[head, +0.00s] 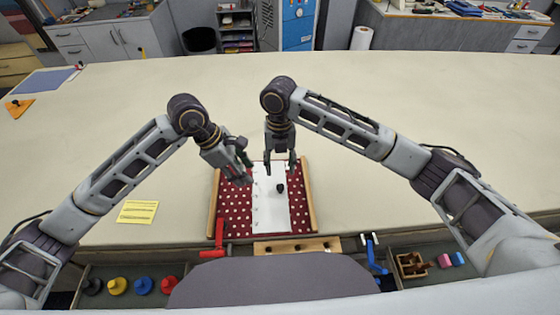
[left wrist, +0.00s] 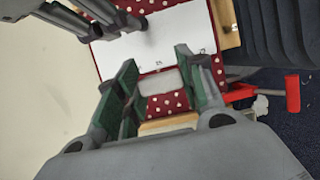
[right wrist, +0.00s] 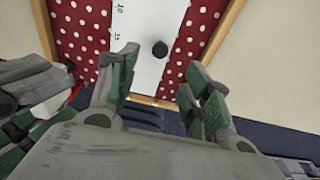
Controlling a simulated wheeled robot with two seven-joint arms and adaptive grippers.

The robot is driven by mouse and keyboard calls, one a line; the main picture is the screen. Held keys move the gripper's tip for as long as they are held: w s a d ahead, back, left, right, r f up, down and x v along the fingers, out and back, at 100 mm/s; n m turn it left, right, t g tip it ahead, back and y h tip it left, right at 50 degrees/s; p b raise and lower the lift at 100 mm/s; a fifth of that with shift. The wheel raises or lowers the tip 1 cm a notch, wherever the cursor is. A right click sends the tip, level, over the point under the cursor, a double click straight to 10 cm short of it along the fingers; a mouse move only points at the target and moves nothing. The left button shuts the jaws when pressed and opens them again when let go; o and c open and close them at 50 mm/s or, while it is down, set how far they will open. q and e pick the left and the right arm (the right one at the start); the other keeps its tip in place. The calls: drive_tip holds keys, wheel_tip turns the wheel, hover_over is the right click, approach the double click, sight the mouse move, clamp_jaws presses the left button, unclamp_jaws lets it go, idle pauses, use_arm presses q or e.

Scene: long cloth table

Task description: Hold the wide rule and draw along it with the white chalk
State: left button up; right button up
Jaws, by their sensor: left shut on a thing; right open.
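The wide rule (head: 270,207) is a white numbered plate lying on red white-dotted cloth (head: 235,205), with a dark knob (head: 280,188) on it. My left gripper (head: 243,167) is at the cloth's upper left, left of the rule. It is shut on a pale piece (left wrist: 172,80), which looks like the white chalk; the pads hide part of it. My right gripper (head: 281,164) is open and empty over the rule's far part, pointing down. In the right wrist view the knob (right wrist: 159,48) shows beyond its open fingers (right wrist: 160,78), apart from them.
Wooden strips (head: 307,200) edge the cloth left and right. A holed wooden block (head: 297,246) lies at the near edge, between a red tool (head: 219,236) and a blue one (head: 372,252). A yellow note (head: 137,211) lies left. The table is clear beyond the cloth.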

sight(280, 186)
drive_tip(key=shift+s+f, duration=0.25)
drive_tip(key=shift+f, duration=1.6)
drive_tip(key=shift+s+f, duration=0.2)
drive_tip(key=shift+f, duration=1.7)
drive_tip(key=shift+s+f, duration=0.25)
drive_tip(key=shift+f, duration=1.6)
clamp_jaws()
